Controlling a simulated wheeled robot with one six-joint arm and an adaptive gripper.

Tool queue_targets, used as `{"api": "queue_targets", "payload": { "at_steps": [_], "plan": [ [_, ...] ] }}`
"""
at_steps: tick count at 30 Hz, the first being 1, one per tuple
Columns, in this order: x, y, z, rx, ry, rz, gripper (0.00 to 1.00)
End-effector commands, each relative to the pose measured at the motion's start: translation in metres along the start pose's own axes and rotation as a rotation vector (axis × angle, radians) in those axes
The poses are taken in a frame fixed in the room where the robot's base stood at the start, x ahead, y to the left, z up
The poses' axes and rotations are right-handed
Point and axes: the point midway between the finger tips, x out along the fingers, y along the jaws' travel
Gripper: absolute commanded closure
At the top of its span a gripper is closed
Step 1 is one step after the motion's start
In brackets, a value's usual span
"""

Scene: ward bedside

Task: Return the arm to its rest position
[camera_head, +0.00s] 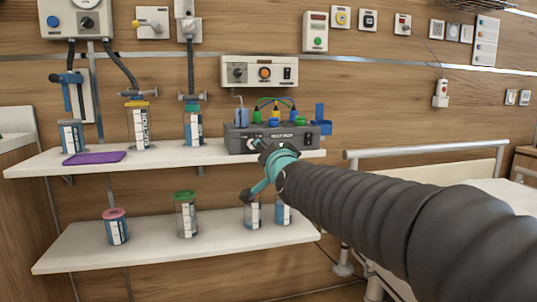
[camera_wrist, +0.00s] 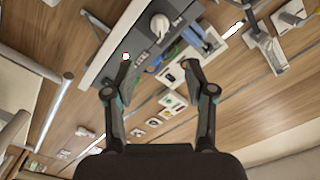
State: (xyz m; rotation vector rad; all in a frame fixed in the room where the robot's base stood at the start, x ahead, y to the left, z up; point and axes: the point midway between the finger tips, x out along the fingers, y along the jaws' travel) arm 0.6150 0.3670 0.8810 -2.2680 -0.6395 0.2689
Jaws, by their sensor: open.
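My arm reaches in from the right in the head view, with my gripper (camera_head: 258,170) in front of the shelves, close to the grey device box. In the wrist view my gripper (camera_wrist: 157,78) has its two dark fingers spread apart with nothing between them. Beyond the fingers the grey device box (camera_wrist: 148,48) shows, upside down. In the head view this box (camera_head: 238,141) stands on the right end of the upper shelf, with coloured knobs and cables on top. My gripper partly covers its front. I cannot tell whether they touch.
The upper shelf (camera_head: 30,163) holds several jars and a purple pad (camera_head: 94,157). The lower shelf (camera_head: 75,254) holds several more jars, two of them just behind my gripper. A bed with a rail (camera_head: 425,147) stands at the right. Wall panels hang above the shelves.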

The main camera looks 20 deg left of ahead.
Motion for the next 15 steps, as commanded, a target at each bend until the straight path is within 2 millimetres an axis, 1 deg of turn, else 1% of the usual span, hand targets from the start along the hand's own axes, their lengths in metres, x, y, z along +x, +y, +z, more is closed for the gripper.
{"api": "queue_targets", "payload": {
  "at_steps": [3,6,15],
  "plan": [
    [-0.0099,0.0000,0.0001,0.000,0.000,0.000,0.45],
    [-0.0137,0.0003,0.0003,0.000,0.000,0.000,0.45],
    [-0.0144,0.0005,0.0003,0.000,0.000,0.001,0.45]
  ]
}}
